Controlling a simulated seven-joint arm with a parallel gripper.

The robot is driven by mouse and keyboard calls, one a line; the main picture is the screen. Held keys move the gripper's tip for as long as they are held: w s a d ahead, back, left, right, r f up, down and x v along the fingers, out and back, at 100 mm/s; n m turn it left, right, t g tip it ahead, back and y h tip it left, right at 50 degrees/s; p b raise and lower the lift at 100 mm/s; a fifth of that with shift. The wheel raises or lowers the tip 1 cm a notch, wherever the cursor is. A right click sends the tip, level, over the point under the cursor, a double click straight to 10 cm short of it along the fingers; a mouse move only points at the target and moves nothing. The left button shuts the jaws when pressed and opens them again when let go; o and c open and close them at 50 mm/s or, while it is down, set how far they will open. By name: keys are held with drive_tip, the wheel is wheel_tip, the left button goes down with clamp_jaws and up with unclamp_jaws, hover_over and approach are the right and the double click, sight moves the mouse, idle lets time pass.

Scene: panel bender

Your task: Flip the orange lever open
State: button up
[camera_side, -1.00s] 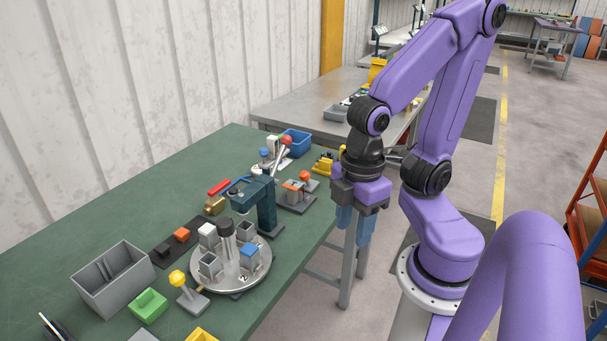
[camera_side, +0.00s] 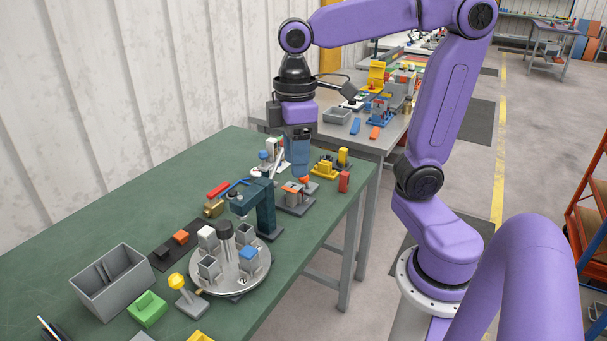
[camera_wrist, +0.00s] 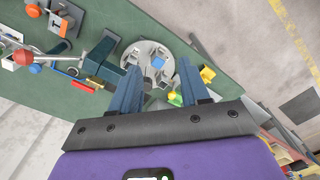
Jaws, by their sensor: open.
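The orange lever (camera_side: 304,180) is a small orange-knobbed part on a low grey fixture (camera_side: 296,203) near the back right of the green bench. Another orange piece sits on the same fixture. In the wrist view an orange knob (camera_wrist: 60,9) and the grey fixture show at the upper left, partly cut off by the frame edge. My gripper (camera_side: 300,172) points down just above and behind the fixture, covering part of the view there. In the wrist view my gripper (camera_wrist: 160,72) has its two blue fingers apart with nothing between them. I cannot tell whether it touches anything.
A red-knobbed lever (camera_wrist: 35,68) shows in the wrist view.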

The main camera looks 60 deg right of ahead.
drive_tip(key=w+d+m, duration=0.2)
drive_tip(key=w+d, duration=0.3)
drive_tip(key=w, duration=0.3)
drive_tip(key=m, duration=0.5)
hover_over(306, 182)
drive_tip(key=w+d, duration=0.2)
drive_tip(key=d, duration=0.1)
wheel_tip(306, 182, down, 6)
drive_tip(key=shift+y, duration=0.3)
drive_tip(key=f, duration=0.6)
drive_tip(key=a+f, duration=0.1)
drive_tip(key=f, duration=0.5)
drive_tip(key=a+f, duration=0.1)
drive_tip(key=f, duration=0.5)
drive_tip(key=shift+s+f, duration=0.15)
drive_tip(key=shift+s, duration=0.1)
drive_tip(key=shift+d, duration=0.1)
clamp_jaws()
